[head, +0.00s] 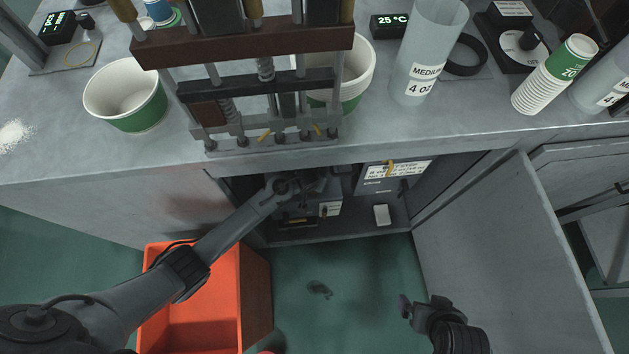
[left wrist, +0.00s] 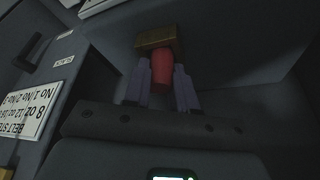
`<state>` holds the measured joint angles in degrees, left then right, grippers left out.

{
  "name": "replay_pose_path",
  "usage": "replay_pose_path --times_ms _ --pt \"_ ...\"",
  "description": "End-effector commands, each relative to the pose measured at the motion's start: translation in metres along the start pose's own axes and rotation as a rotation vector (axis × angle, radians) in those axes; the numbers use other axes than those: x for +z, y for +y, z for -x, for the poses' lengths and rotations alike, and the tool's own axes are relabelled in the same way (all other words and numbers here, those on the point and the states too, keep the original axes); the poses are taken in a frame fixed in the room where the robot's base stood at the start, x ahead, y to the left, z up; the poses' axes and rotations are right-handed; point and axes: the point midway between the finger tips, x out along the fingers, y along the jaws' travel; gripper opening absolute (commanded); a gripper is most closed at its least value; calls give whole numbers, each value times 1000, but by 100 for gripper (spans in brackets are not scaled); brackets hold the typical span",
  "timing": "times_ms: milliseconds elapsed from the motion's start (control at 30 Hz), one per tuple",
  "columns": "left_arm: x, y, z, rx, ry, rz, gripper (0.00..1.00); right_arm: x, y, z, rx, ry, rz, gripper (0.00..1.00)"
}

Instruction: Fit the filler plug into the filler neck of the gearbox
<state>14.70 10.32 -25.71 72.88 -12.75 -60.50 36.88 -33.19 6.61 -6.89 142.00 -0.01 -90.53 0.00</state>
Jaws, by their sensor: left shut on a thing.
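My left arm reaches into the open cupboard under the bench. In the left wrist view my left gripper (left wrist: 163,82) is shut on a red piece (left wrist: 162,68), which looks like the filler plug. A brown, brass-coloured block (left wrist: 157,40) touches its far end; I cannot tell whether it is part of the plug or the filler neck. The gearbox cannot be made out clearly. In the head view the left fingers and the plug are hidden in the cupboard. My right gripper (head: 406,307) is low over the floor, clear of the cupboard; its opening is unclear.
The open cupboard door (head: 500,245) stands to the right. A labelled grey box (head: 388,178) and a white block (head: 382,215) are in the cupboard. An orange bin (head: 200,325) stands on the floor. Paper cups (head: 125,100) and a press (head: 245,40) stand on the bench.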

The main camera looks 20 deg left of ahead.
Motion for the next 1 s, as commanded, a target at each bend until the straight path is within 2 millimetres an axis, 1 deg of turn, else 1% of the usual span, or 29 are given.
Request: replay_pose_path --times_ms 167,667,700,800,833,867,1000 --pt "0 0 0 0 1 0 0 0 1 1 4 1 5 100" --pt "10 -2 -14 -3 -7 -1 0 2 2 -3 6 0 7 100" --pt "10 -2 -14 -3 -9 -1 29 2 1 -3 5 0 6 100" --pt "11 -2 -15 -4 -10 -1 44 2 1 -4 3 0 4 100" --pt "12 -2 -15 -4 -10 -1 49 2 1 -4 3 0 4 100" --pt "12 -2 -15 -4 -10 -1 51 2 1 -4 2 1 3 100" --pt "10 -2 -11 -4 -10 -1 51 1 0 -2 0 1 0 100"
